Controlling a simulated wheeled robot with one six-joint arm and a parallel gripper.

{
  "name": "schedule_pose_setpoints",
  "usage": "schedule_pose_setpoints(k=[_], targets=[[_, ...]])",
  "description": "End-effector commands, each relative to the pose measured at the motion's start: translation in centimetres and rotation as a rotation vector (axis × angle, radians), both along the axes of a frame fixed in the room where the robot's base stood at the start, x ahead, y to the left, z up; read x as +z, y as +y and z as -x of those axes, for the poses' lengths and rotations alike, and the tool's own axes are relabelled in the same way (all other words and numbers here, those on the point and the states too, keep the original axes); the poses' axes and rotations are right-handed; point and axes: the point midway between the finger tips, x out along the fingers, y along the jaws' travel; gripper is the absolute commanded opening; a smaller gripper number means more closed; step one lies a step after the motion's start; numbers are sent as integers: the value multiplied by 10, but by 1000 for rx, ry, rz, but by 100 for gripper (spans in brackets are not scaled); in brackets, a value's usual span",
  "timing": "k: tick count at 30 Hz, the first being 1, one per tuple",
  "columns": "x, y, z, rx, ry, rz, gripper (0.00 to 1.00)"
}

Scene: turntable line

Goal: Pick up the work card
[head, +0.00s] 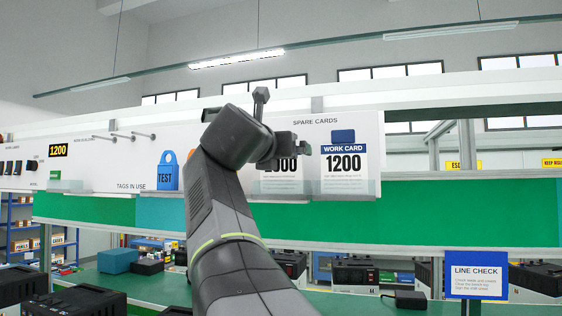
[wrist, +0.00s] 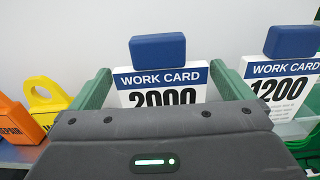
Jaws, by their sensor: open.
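Two white work cards with blue headers and blue tabs stand in holders on the spare cards panel. The 1200 work card (head: 343,172) is in plain view at right; it also shows at the right edge of the wrist view (wrist: 283,88). My gripper (head: 299,146) is open and empty in front of the panel. In the wrist view its fingers (wrist: 162,82) appear either side of the 2000 card.
A yellow 1200 display (head: 58,150) is at the panel's left. Pegs (head: 130,136) stick out of the panel. A green bench lies below.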

Motion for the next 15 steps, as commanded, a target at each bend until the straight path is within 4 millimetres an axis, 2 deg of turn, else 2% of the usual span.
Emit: schedule_pose_setpoints(k=[3, 6, 13, 14, 15], targets=[[2, -6, -16, -3, 1, 1, 100], [2, -9, -23, -2, 0, 0, 100], [1, -9, -25, 0, 0, -1, 100], [1, -9, -25, 0, 0, 0, 98], [1, -9, -25, 0, 0, 0, 90]])
